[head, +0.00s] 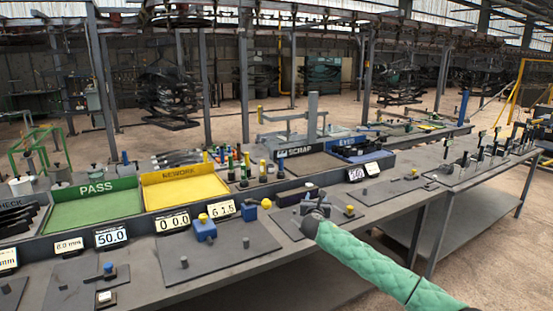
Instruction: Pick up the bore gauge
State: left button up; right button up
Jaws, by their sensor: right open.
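I cannot tell for sure which item is the bore gauge. Several upright dark gauges (483,150) stand in a row on the right bench, small in view. Several upright tools with green, black and yellow handles (246,167) stand behind the middle of the front bench. My right gripper (312,207) is over a dark fixture plate on the front bench, at the end of my green-sleeved arm. It is open, with nothing visibly held. My left gripper is out of view.
A green PASS tray (95,213), a yellow REWORK tray (185,190) and a dark SCRAP tray (308,167) line the back. Blue blocks with yellow knobs (204,231) and number displays (112,236) stand at the front. The floor on the right (505,255) is clear.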

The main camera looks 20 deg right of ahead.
aim_at(280, 154)
jog(key=i, duration=1.15)
